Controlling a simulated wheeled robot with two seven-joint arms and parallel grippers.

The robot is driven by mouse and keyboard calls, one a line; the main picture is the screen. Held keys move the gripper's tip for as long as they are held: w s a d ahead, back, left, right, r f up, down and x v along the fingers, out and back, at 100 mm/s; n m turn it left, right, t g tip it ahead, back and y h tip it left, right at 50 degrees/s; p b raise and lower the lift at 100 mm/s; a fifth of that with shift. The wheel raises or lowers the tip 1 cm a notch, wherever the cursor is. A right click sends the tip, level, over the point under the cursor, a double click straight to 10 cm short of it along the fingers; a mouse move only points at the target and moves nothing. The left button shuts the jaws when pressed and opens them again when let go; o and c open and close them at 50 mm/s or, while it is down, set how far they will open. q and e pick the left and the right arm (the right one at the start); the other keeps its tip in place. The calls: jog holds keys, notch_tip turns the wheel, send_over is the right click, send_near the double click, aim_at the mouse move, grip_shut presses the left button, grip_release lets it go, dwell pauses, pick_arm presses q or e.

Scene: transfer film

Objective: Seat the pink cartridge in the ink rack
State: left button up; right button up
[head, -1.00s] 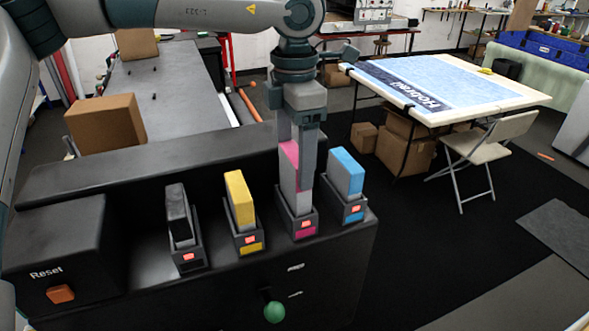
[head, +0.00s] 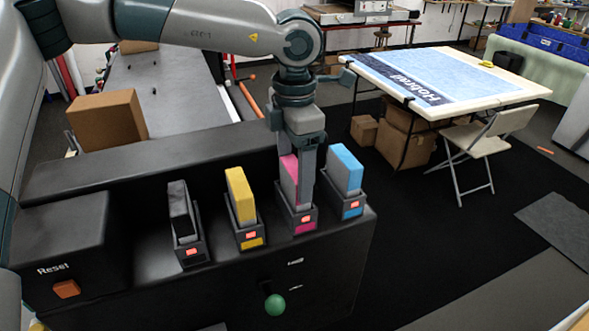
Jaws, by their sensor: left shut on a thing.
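The pink cartridge (head: 289,175) stands upright in the pink-labelled slot of the ink rack (head: 302,227), third from the left. My left gripper (head: 301,192) points down from above and is shut on the pink cartridge, with its fingers reaching close to the slot's rim. The gripper covers part of the cartridge, and its lower end is hidden inside the slot. A small red light shows on the front of this slot. I cannot tell whether the cartridge touches the slot's bottom. My right gripper is not in view.
A black cartridge (head: 181,212), a yellow cartridge (head: 240,195) and a blue cartridge (head: 345,169) stand in the neighbouring slots, each with a red light. An orange Reset button (head: 66,289) is at the left, and a green-knobbed lever (head: 275,305) is on the front.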

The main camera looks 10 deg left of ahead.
pick_arm(q)
jog(key=o, duration=1.3)
jog(key=shift+f, duration=0.1)
jog(key=shift+o, duration=0.2)
jog(key=shift+r+p, duration=0.25)
jog(key=shift+p, duration=0.05)
notch_tip(320, 180, up, 12)
jog(key=b, duration=0.5)
jog(key=shift+f, duration=0.15)
